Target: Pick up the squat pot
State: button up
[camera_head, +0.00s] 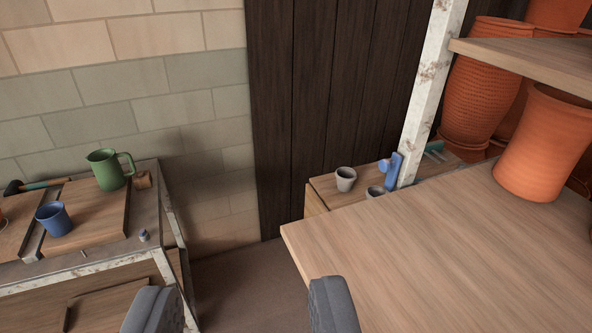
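My gripper (242,308) shows at the bottom edge with its two grey fingers wide apart and nothing between them. I cannot tell for sure which vessel is the squat pot. Two small grey pots stand on the low wooden surface behind the near board: one (345,178) shows nearly whole, and the other (375,191) is partly hidden by the board's edge. A wide orange pot (543,143) stands on the near board at the right. All of these are well away from my gripper.
A rusty white post (432,85) rises at the right beside an upper shelf (525,58). More orange pots (482,80) stand behind. The left rack holds a green mug (107,170) and a blue cup (54,219). The near board (410,255) is mostly bare. Open floor (240,275) lies between.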

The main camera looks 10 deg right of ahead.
aim_at(345, 176)
jog(key=u, duration=0.6)
jog(key=i, duration=2.1)
jog(key=z, duration=0.75)
jog(key=k, duration=0.8)
jog(key=z, duration=0.15)
jog(key=i, duration=0.8)
jog(key=u, duration=0.15)
